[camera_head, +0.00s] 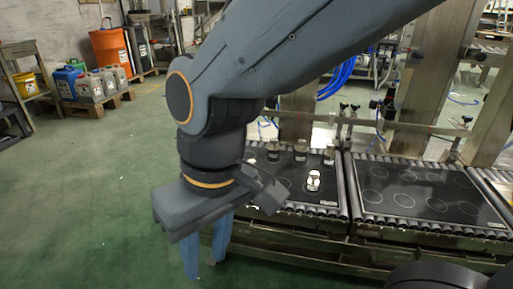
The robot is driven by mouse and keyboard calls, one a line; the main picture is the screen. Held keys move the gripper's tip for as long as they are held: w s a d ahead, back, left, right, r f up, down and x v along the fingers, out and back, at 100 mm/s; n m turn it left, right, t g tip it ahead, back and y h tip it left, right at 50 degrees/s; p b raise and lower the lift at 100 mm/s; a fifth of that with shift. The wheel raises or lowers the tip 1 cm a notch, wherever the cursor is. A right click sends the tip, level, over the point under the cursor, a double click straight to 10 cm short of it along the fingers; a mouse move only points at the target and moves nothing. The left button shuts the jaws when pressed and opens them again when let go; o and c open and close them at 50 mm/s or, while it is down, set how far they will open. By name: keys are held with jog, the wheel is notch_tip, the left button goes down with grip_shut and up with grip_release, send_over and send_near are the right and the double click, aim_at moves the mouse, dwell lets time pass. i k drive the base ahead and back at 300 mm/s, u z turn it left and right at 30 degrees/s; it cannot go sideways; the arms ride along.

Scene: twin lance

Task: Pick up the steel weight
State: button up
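Several small metal weights stand on the left black tray (330,203), which has printed circles. One bright, shiny weight (314,181) stands nearer the front. Others stand further back: a left one (273,151), a middle one (300,152) and a right one (328,156). They are too small for me to tell which one is steel. My gripper (204,264) points down with its blue fingers apart and nothing visible between them. It is to the left of the tray and apart from the weights. My arm hides part of the tray's left side.
The right black tray (430,190) shows only printed circles. Both trays lie on a roller conveyor with a metal frame (300,240). Metal posts (425,80) rise behind. Jugs (90,88) and an orange bin (111,50) stand far left. Green floor at left is clear.

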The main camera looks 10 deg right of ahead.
aim_at(300, 151)
jog(key=u, duration=0.8)
jog(key=k, duration=1.1)
jog(key=u, duration=1)
jog(key=i, duration=0.9)
jog(key=z, duration=0.45)
jog(key=i, duration=0.95)
jog(key=z, duration=1.35)
jog(key=i, duration=0.7)
jog(key=z, duration=0.8)
